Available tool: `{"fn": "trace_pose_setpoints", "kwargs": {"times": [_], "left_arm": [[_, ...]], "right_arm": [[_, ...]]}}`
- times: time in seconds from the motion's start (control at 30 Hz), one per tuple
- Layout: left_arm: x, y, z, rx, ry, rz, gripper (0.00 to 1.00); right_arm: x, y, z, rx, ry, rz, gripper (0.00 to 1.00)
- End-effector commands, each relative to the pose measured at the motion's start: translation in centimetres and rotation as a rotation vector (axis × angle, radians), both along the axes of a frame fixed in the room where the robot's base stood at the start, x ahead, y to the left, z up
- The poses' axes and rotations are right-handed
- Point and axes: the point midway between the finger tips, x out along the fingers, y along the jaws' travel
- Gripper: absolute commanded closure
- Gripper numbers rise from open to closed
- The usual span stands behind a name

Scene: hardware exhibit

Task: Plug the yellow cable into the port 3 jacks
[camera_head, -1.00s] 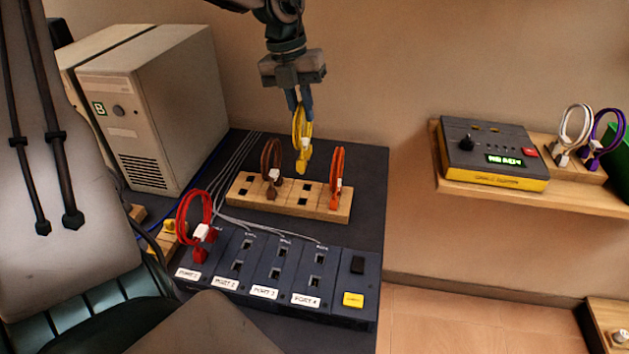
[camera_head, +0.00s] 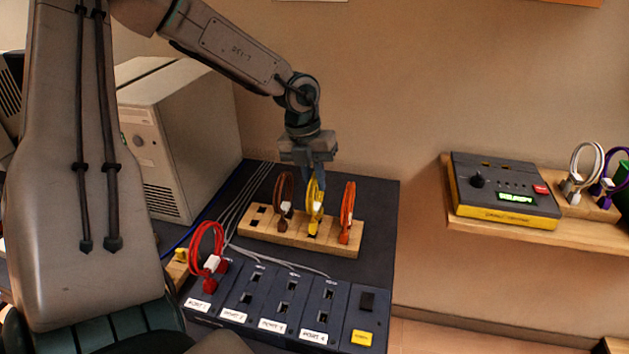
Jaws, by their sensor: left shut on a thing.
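The yellow cable (camera_head: 315,203) is a loop in the wooden rack between a brown and an orange cable. Its lower end is at the rack's top, but I cannot tell whether it is seated in a slot. My left gripper (camera_head: 316,183) points down and is shut on the top of the yellow cable. The port 3 jacks (camera_head: 287,296) are two dark openings, one above the other, on the dark panel, above the PORT 3 label (camera_head: 271,326). They look empty. My right gripper is out of view.
The wooden rack (camera_head: 259,235) also holds the brown cable (camera_head: 283,205) and orange cable (camera_head: 347,212). A red cable (camera_head: 207,245) stands at port 1. Port 2 and port 4 jacks look empty. A beige computer (camera_head: 185,140) stands left. A shelf holds a tester box (camera_head: 505,185).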

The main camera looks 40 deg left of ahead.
Motion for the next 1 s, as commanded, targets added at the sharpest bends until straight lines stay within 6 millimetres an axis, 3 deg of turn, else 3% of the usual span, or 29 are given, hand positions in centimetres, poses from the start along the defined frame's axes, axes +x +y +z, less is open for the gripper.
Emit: {"fn": "trace_pose_setpoints", "kwargs": {"times": [0.1, 0.37, 0.4, 0.5, 0.93, 1.0], "left_arm": [[0.0, 0.0, -1.2, 0.0, 0.001, 0.0, 1.0], [0.0, 0.0, -1.2, -0.001, 0.0, 0.0, 1.0], [0.0, 0.0, -1.2, 0.0, 0.0, 0.0, 0.84], [0.0, 0.0, -1.2, 0.0, 0.0, 0.0, 0.65], [0.0, 0.0, -1.2, 0.0, 0.0, 0.0, 0.64], [0.0, 0.0, -1.2, 0.0, 0.0, 0.0, 0.64]], "right_arm": [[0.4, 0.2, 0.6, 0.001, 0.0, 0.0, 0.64], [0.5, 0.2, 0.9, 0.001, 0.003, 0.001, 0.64], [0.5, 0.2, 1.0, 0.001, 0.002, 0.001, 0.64], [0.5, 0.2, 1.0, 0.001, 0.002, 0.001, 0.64], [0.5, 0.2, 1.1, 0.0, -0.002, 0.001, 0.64], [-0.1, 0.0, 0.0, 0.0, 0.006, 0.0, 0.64]]}}
